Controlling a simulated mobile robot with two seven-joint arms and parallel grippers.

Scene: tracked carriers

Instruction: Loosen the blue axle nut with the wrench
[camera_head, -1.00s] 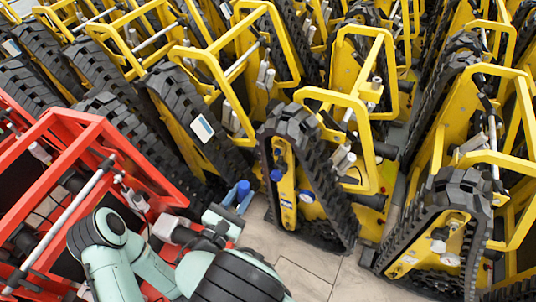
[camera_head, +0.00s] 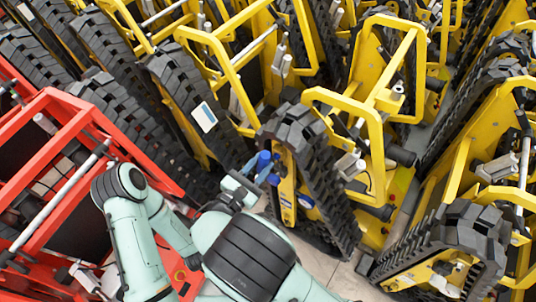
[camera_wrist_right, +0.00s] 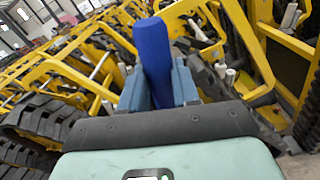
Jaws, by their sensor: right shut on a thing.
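My right gripper (camera_head: 262,169) is beside the nearest yellow tracked carrier (camera_head: 287,192). It is shut on a blue bar, which I take to be the wrench (camera_head: 264,158). In the right wrist view the blue wrench (camera_wrist_right: 152,52) stands up between the two grey-blue fingers of the right gripper (camera_wrist_right: 160,84). A small dark-blue round part, likely the axle nut (camera_head: 274,180), shows on the carrier's yellow side plate, close to the gripper. I cannot tell whether the wrench touches it. My left gripper is out of view.
A red frame (camera_head: 62,118) stands close on the left, near my arm. Yellow carriers with black tracks (camera_head: 467,222) crowd the back and right. A narrow strip of pale floor (camera_head: 322,265) is clear in front of the nearest carrier.

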